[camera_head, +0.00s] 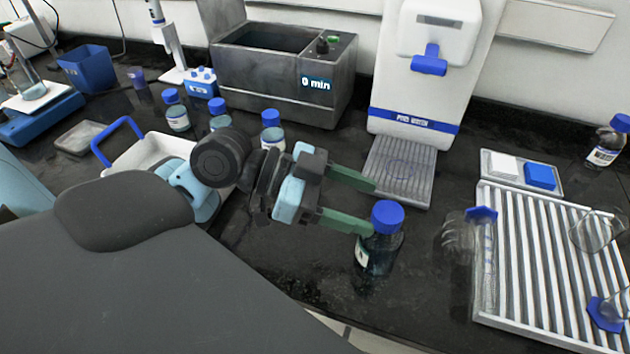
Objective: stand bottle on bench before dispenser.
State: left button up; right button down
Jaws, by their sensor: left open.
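A bottle (378,254) with a blue cap and a pale label stands upright on the black bench, in front of the dispenser. The white dispenser (417,82) has a blue spout and a grey ribbed drip tray (399,171) at its foot. My left gripper (371,206) is open, with its two green fingers pointing right. The lower fingertip is beside the bottle's cap and neck; I cannot tell whether it touches. The upper finger lies over the drip tray's left edge. My right gripper is not in view.
A ribbed drying rack (535,262) with glassware lies to the right. Several blue-capped bottles (272,130) stand behind my left arm, before a grey water bath (270,88). A small tray (515,172) and another bottle (607,143) are at the back right.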

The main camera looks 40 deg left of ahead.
pick_arm(q)
jog(key=v, duration=0.6)
jog(key=shift+s+a+r+b, duration=0.15)
jog(key=shift+s+a+b, duration=0.15)
jog(key=shift+b, duration=0.15)
jog(key=shift+w, duration=0.1)
